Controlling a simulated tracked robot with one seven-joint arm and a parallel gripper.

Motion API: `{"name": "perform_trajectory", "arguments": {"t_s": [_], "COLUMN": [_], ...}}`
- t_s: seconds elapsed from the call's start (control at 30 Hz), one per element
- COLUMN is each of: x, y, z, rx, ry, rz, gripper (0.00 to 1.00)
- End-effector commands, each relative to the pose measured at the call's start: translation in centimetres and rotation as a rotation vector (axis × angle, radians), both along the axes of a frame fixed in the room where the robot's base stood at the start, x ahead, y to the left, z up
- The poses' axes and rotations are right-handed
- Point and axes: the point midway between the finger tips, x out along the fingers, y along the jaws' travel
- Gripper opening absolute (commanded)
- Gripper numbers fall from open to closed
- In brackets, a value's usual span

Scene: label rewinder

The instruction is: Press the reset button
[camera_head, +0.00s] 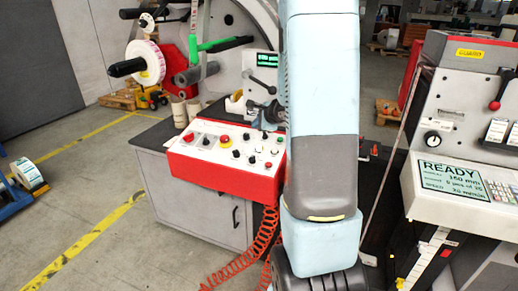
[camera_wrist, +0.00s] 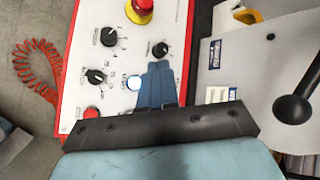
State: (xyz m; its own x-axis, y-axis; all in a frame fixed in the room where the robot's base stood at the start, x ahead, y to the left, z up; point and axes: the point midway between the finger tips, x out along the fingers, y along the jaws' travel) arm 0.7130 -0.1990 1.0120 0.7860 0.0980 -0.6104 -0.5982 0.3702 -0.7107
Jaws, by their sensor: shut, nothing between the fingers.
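The red-edged control panel (camera_head: 225,172) stands left of my arm in the head view, and its white face (camera_wrist: 112,14) fills the middle of the wrist view. A round pale button with a blue rim (camera_wrist: 133,82) sits just left of my gripper (camera_wrist: 159,66). A red button (camera_wrist: 91,112) is lower left. The labels are too small to read, so I cannot tell which button is reset. My gripper is shut and empty, its fingertips over the panel below a black knob (camera_wrist: 161,49). Contact cannot be told.
A red mushroom button (camera_wrist: 140,8) and black knobs (camera_wrist: 109,36) are close by on the panel. A black ball-ended lever (camera_wrist: 292,107) stands to the right. A red coiled cable (camera_wrist: 38,68) hangs at the left. A display reading READY (camera_head: 455,180) is at right.

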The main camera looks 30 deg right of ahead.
Motion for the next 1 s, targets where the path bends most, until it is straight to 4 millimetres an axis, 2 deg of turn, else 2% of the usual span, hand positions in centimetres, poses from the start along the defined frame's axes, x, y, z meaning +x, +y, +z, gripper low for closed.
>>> {"name": "perform_trajectory", "arguments": {"t_s": [0.27,0.8,1.0], "x": [0.1,1.1,1.3], "y": [-0.1,-1.5,-1.7], "z": [-0.7,-6.6,-8.0], "rx": [0.002,0.001,0.001], "ry": [0.002,0.003,0.001], "rz": [0.002,0.0,0.001], "gripper": [0.0,0.0,0.0]}}
